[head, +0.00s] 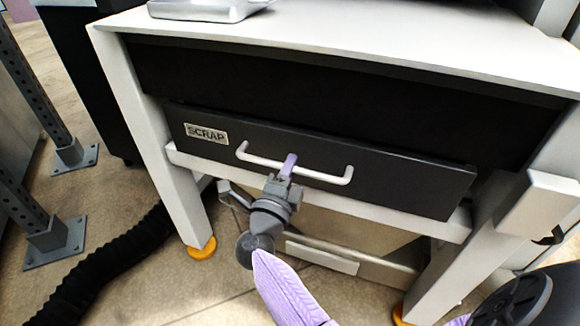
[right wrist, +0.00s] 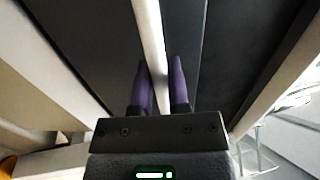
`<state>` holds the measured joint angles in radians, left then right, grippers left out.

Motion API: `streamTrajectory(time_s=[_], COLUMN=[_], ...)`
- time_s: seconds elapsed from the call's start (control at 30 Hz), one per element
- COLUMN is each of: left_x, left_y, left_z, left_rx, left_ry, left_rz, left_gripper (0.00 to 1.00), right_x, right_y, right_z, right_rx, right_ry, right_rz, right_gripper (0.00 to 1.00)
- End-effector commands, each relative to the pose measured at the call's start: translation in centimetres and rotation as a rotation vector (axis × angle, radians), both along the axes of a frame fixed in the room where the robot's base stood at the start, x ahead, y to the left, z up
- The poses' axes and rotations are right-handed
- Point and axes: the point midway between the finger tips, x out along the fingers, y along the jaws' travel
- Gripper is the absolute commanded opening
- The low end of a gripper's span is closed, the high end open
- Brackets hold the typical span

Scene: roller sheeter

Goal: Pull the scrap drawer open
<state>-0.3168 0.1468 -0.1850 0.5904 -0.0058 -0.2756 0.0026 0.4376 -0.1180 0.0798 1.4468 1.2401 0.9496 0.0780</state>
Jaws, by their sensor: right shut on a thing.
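The scrap drawer (head: 400,184) is a dark grey front with a label reading SCRAP (head: 206,133), set under a white-topped table. A pale bar handle (head: 322,176) runs across its front. My right gripper (head: 289,165) is at the middle of the handle, with its purple fingers on the bar. In the right wrist view, the handle (right wrist: 150,40) passes between the two purple fingers (right wrist: 163,85), which are shut on it. The drawer front sits under the dark panel above it, and I cannot tell exactly how far out it stands. My left gripper is not in view.
A white tabletop (head: 400,40) with a metal tray (head: 205,8) lies above the drawer. White legs (head: 168,170) with orange feet (head: 201,249) stand at both sides. A black corrugated hose (head: 110,270) lies on the floor at left. A lower cabinet (head: 340,225) is under the drawer.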

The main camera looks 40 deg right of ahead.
Motion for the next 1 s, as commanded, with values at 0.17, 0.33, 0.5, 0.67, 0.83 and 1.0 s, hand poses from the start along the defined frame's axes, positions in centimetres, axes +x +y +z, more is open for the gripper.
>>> streamTrajectory(time_s=[0.17,0.33,0.5,0.67,0.83,1.0], left_x=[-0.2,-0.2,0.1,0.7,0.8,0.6], left_y=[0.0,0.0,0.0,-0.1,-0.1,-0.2], left_z=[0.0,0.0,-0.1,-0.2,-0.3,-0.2], left_rx=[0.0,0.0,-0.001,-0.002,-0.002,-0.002], left_ry=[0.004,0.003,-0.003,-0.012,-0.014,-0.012], left_rz=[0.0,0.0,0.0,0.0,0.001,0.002], left_gripper=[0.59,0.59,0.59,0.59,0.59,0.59], right_x=[0.0,0.0,0.0,0.0,0.0,0.0], right_y=[0.0,0.0,0.0,0.0,0.0,0.0], right_z=[-0.1,-0.1,-0.2,-0.2,-0.2,-0.2], right_rx=[0.002,0.001,0.001,0.002,0.002,0.002], right_ry=[0.002,0.003,0.003,0.004,0.004,0.004], right_rz=[0.0,0.0,0.0,0.0,0.0,0.0], right_gripper=[0.0,0.0,0.0,0.0,0.0,0.0])
